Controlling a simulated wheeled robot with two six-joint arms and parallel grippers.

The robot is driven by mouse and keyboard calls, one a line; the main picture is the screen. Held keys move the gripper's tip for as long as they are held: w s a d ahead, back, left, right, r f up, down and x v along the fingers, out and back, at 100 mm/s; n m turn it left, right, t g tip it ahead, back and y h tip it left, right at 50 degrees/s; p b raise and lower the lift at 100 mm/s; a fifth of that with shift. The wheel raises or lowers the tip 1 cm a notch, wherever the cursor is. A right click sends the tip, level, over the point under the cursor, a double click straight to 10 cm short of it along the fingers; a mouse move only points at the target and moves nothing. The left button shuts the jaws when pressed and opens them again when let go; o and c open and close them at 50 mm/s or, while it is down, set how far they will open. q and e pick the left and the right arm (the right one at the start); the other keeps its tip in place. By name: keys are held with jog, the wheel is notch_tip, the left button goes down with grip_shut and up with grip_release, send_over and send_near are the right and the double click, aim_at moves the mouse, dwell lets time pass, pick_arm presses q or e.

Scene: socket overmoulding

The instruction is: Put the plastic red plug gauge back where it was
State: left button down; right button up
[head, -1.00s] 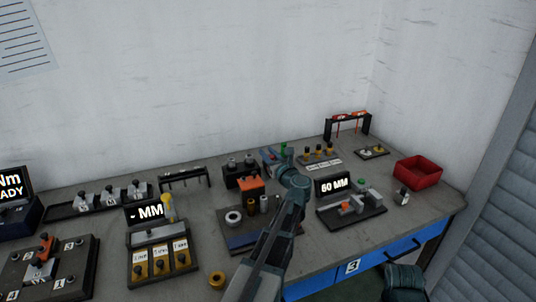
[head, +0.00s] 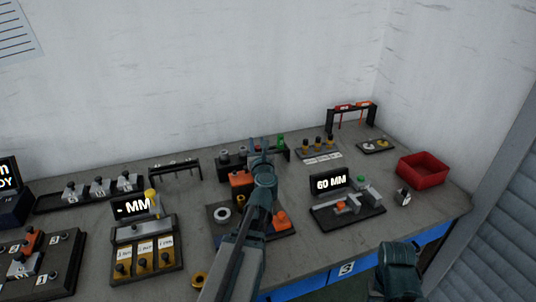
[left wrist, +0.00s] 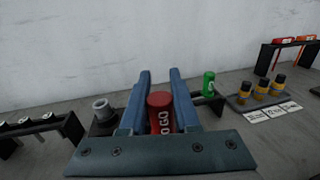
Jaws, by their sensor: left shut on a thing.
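My left gripper (left wrist: 160,110) is shut on the red plug gauge (left wrist: 161,112), which stands upright between the two blue fingers with "NO GO" lettering facing the camera. In the head view my left gripper (head: 262,147) is over the back middle of the bench, at a dark gauge stand (head: 225,160); the red gauge is hidden there. A green plug gauge (left wrist: 208,84) stands just right of the gripper, and it also shows in the head view (head: 281,140). A grey plug (left wrist: 101,106) stands on a dark block to the left. I cannot tell whether the red gauge touches the stand.
An orange-topped block (head: 242,178) and a grey ring (head: 222,214) are close to my left forearm. A "60 MM" display fixture (head: 331,182), a row of yellow-black gauges (head: 319,146) and a red bin (head: 423,168) are to the right. A black rack (head: 176,170) is to the left.

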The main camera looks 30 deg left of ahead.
pick_arm(q)
jog(key=w+a+f+b, duration=0.2)
jog(key=w, duration=0.5)
jog(key=w+a+f+b, duration=0.3)
jog(key=w, duration=0.5)
jog(key=shift+w+f, duration=0.1)
jog(key=shift+f+b, duration=0.5)
jog(key=shift+b, duration=0.1)
jog(key=c, duration=0.9)
grip_release()
jog(key=shift+r, duration=0.1)
